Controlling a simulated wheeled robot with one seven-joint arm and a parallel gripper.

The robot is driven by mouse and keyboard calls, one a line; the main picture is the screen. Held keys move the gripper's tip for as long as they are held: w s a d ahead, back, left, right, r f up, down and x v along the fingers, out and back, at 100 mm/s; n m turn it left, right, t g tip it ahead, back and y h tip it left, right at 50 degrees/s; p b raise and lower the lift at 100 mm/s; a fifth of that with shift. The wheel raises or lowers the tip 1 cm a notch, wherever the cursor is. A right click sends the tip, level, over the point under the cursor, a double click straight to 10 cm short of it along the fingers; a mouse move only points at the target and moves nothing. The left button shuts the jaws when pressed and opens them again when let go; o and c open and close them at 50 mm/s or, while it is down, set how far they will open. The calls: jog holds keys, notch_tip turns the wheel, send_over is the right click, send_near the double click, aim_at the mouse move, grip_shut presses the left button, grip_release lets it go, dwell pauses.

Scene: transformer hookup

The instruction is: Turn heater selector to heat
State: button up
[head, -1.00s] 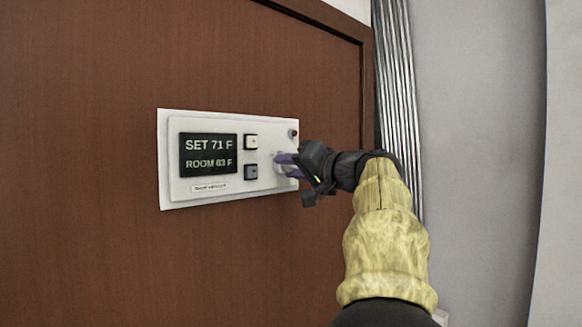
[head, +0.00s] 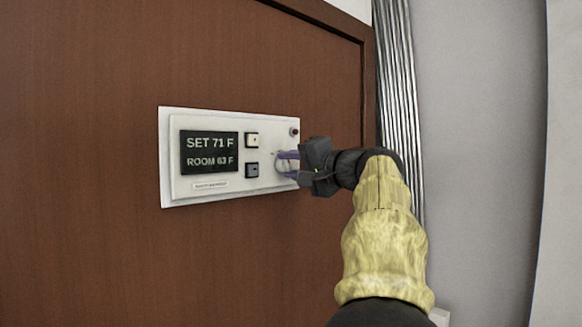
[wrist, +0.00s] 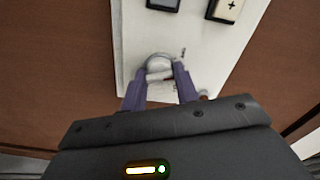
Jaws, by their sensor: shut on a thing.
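The heater control panel (head: 210,199) is a white plate on a brown wooden surface, with a dark display reading SET 71 F and ROOM 63 F. Its round pale selector knob (wrist: 159,64) shows in the wrist view between two purple fingers. My gripper (head: 284,162) reaches in from the right and is shut on the knob; it also shows in the wrist view (wrist: 158,80). The fingers hide part of the knob. Small marks beside the knob are too small to read.
Two square buttons, a light one (head: 252,140) and a dark one (head: 252,170), sit left of the knob. A small dark round part (head: 294,132) is at the panel's upper right. A ribbed metal strip (head: 398,90) runs up the wall at right.

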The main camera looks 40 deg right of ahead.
jog(key=shift+m, duration=2.1)
jog(key=o, duration=1)
jog(key=shift+s, duration=0.1)
jog(key=s+b, duration=0.1)
jog(key=s, duration=0.4)
jog(key=s+d+b, duration=0.1)
jog(key=s, duration=0.5)
jog(key=s+b, duration=0.2)
jog(key=s, duration=0.4)
jog(key=shift+s+d, duration=0.15)
jog(key=shift+f, duration=0.1)
